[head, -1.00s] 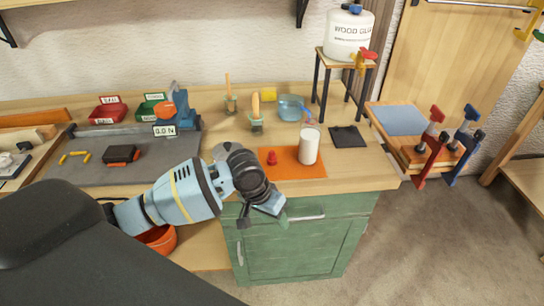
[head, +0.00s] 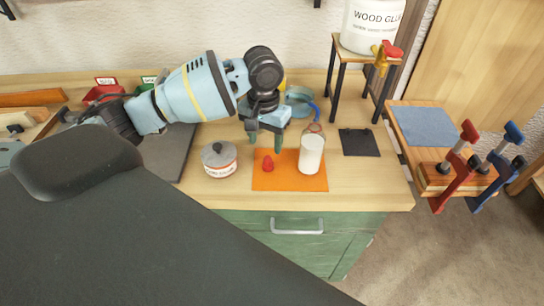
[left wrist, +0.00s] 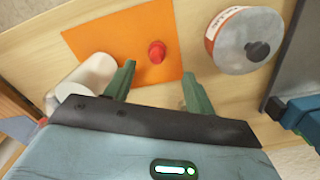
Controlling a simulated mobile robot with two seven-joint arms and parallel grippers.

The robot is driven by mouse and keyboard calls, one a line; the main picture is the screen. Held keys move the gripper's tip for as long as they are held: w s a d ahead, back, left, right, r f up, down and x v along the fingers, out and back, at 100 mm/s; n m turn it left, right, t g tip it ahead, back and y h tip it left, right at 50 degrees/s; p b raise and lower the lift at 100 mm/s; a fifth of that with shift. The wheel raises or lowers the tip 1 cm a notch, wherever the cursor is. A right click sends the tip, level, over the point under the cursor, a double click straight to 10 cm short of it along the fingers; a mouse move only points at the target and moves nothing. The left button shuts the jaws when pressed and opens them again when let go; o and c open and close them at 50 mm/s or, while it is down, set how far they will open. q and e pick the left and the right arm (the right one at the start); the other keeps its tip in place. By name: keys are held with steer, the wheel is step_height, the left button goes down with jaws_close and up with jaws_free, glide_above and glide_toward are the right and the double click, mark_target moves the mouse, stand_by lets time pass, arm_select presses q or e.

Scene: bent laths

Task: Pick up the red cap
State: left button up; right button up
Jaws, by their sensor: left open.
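The small red cap (head: 267,163) stands on the orange mat (head: 290,183), left of a white cylindrical bottle (head: 311,155). In the left wrist view the red cap (left wrist: 156,52) lies on the orange mat (left wrist: 105,35), beyond and between my fingertips. My left gripper (head: 265,145) is open and empty, pointing down just behind the cap in the head view. Its two green fingers (left wrist: 158,84) are apart and do not touch the cap. My right gripper is not in either view.
A round tin with a grey lid (head: 219,158) stands left of the mat. A dark square pad (head: 359,142) lies right of the bottle. A wood glue jug (head: 371,25) stands on a small stand (head: 339,75). The bench's front edge is close to the mat.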

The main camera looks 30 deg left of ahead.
mark_target(268, 157)
arm_select(q)
steer(key=shift+s+f, duration=0.2)
steer(key=shift+f, duration=0.95)
steer(key=shift+w+f, duration=0.15)
steer(key=shift+w+d+f+b, duration=0.1)
steer(key=shift+f+b, duration=0.1)
steer(key=shift+f, duration=1.1)
steer(key=shift+w+d+f+b, duration=0.1)
steer(key=shift+f+b, duration=0.1)
steer(key=shift+f, duration=1.05)
steer(key=shift+c, duration=0.4)
steer(key=c, duration=1)
